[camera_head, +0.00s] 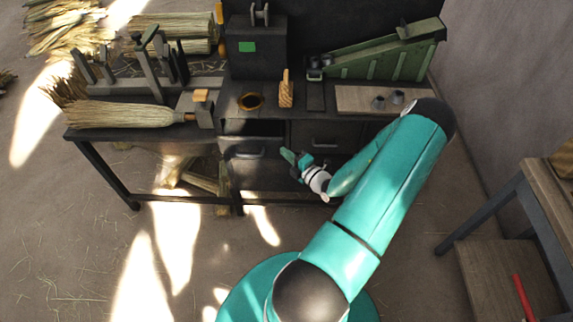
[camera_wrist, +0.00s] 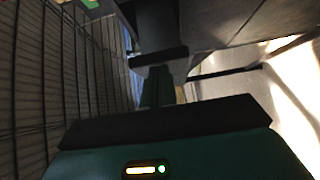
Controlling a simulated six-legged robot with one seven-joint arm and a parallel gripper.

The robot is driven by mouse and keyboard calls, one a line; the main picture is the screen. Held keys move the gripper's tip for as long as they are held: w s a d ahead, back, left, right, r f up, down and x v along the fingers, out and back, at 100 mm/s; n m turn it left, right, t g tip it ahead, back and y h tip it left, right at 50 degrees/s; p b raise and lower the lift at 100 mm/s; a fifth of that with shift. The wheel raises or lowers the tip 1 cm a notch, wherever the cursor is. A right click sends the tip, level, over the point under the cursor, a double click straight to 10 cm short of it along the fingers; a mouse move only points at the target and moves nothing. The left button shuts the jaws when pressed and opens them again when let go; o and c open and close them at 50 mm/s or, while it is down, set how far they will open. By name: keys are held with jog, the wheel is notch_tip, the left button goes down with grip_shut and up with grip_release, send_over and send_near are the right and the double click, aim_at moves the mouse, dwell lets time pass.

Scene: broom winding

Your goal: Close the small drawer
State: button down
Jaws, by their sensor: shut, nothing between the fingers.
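The small drawer (camera_head: 266,150) is at the front of the dark workbench, left of centre in the head view. It looks pulled out, with a dark open interior behind its front. A bar handle is on its front. My gripper (camera_head: 288,156) is shut and empty, in front of the bench by the drawer's right side. I cannot tell whether it touches the drawer. In the wrist view the gripper's fingers (camera_wrist: 158,88) point up toward a dark bar and grey panels, which I cannot clearly identify.
A second drawer (camera_head: 325,138) with a handle sits to the right and looks shut. The bench top holds a broom (camera_head: 125,114), a brush (camera_head: 286,92), a round dish (camera_head: 250,101) and a green sloped rack (camera_head: 385,58). A wooden table (camera_head: 550,195) stands at right. The floor at front left is clear.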

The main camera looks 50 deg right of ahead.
jog(key=w+d, duration=0.4)
jog(key=d, duration=0.1)
dwell(0.3)
